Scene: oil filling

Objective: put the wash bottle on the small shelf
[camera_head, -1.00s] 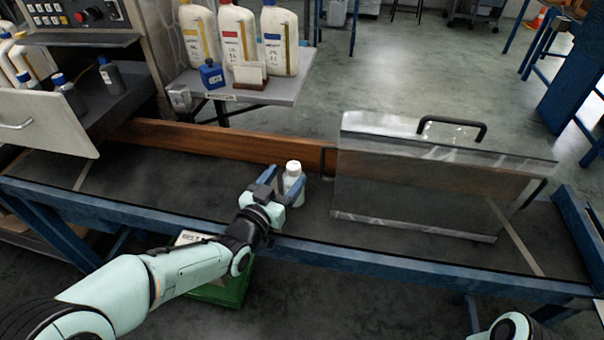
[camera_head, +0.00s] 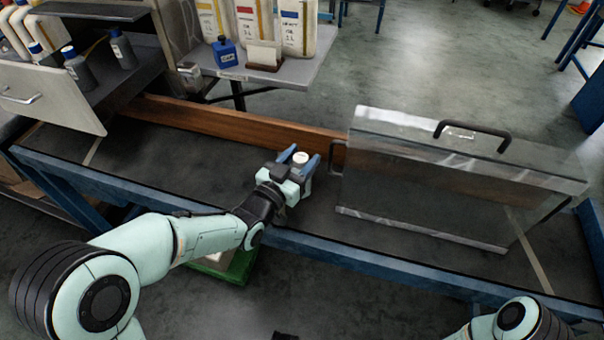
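A white bottle (camera_head: 300,158), which I take for the wash bottle, stands on the dark bench top (camera_head: 190,158) near its middle. Mostly its cap shows; my gripper hides the body. My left gripper (camera_head: 305,153) reaches in from the front left with one blue finger on each side of the bottle. The fingers look spread; whether they touch it is unclear. A small grey shelf (camera_head: 305,78) stands behind the bench, with large white containers, a blue bottle (camera_head: 225,53) and a small card stand (camera_head: 263,58) on it. My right gripper is out of view.
A clear panel box (camera_head: 440,190) with a black handle stands right of the bottle. A wooden board (camera_head: 230,125) runs along the bench's back edge. At left is an open drawer front (camera_head: 50,95) and a shelf with grey bottles. The bench's left part is clear.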

